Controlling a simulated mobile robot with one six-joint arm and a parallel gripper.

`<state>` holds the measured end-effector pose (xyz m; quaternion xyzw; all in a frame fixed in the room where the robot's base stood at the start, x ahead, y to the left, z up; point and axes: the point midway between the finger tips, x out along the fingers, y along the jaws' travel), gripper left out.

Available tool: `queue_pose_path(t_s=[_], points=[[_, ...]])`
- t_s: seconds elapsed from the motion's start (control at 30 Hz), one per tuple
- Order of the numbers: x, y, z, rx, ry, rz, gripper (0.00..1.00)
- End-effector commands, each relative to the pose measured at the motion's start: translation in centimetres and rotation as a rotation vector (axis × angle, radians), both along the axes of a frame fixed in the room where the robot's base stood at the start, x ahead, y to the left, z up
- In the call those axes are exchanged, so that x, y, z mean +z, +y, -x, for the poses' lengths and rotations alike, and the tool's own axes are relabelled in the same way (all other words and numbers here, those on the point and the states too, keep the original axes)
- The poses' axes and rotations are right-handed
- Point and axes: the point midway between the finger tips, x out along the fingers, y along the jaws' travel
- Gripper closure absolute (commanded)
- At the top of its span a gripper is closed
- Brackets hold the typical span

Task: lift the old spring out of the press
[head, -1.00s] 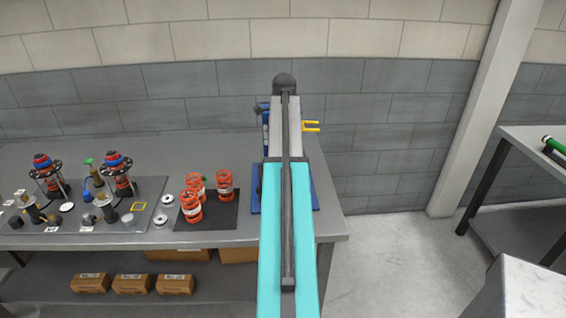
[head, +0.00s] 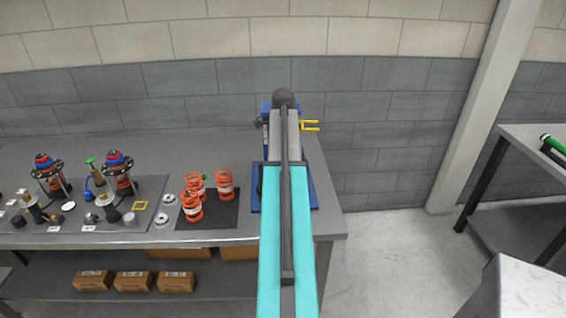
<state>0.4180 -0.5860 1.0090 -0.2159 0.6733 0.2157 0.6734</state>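The blue press (head: 266,108) stands on a blue base plate (head: 312,190) at the right end of the workbench. My arm covers most of it, and only its blue edges and yellow prongs (head: 310,126) at its right show. The old spring is not visible; if it is in the press, my arm hides it. My arm reaches forward over the press, and my gripper is hidden behind the arm. Three orange springs with white bands stand upright on a dark mat (head: 228,212) left of the press: one in front (head: 192,206), one behind (head: 196,181), one at right (head: 226,186).
A grey mat (head: 150,190) at left holds two strut assemblies (head: 120,172) and several small parts. Two pale rings (head: 163,221) lie between the mats. Cardboard boxes (head: 134,282) sit on the lower shelf. A pillar (head: 480,110) and a second table (head: 535,140) stand at right.

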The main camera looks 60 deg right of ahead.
Motion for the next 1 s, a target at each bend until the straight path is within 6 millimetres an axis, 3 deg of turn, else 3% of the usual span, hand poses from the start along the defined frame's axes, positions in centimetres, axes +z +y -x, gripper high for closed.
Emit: queue_pose_path(t_s=[0.13,0.47,1.0], points=[[0.0,0.0,0.0,0.000,0.000,0.000,0.34],[0.1,0.0,0.0,0.001,0.000,0.000,0.88],[1.2,0.0,-0.1,0.001,-0.001,0.001,0.88]])
